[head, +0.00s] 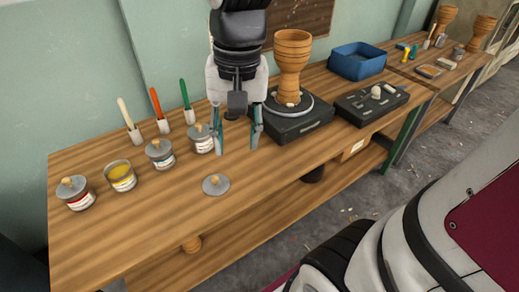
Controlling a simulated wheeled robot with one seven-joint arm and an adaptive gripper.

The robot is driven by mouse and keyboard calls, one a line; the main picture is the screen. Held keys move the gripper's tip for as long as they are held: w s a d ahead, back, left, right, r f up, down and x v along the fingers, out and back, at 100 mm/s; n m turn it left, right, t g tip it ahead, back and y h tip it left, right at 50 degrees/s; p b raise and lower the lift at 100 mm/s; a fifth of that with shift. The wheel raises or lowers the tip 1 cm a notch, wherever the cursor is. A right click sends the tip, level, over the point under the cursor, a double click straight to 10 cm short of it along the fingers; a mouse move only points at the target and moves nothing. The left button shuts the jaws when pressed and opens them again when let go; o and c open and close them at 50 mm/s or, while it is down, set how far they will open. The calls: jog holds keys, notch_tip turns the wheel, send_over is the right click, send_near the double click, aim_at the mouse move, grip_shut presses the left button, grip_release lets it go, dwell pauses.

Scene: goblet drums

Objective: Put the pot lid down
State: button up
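A grey pot lid (216,186) with a small wooden knob lies flat on the wooden workbench (150,226), knob up, towards its front edge. An open pot of yellow paint (121,177) stands on the bench to the left, with no lid on it. My gripper (236,151) is above the bench, pointing down, up and slightly right of the loose lid in the picture. Its two fingers are spread apart with nothing visible between them.
Lidded pots stand at the left (77,194), in the middle (160,154) and beside my left finger (200,139). Several upright brushes (157,108) are behind them. A goblet drum (291,65) on a black turntable (298,123) stands right of my gripper. The front left bench is clear.

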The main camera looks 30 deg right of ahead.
jog(key=s+r+n, duration=0.1)
jog(key=s+n, duration=0.5)
jog(key=s, duration=0.8)
jog(key=shift+s+t+h, duration=0.3)
jog(key=shift+s+t, duration=0.1)
jog(key=shift+r, duration=0.1)
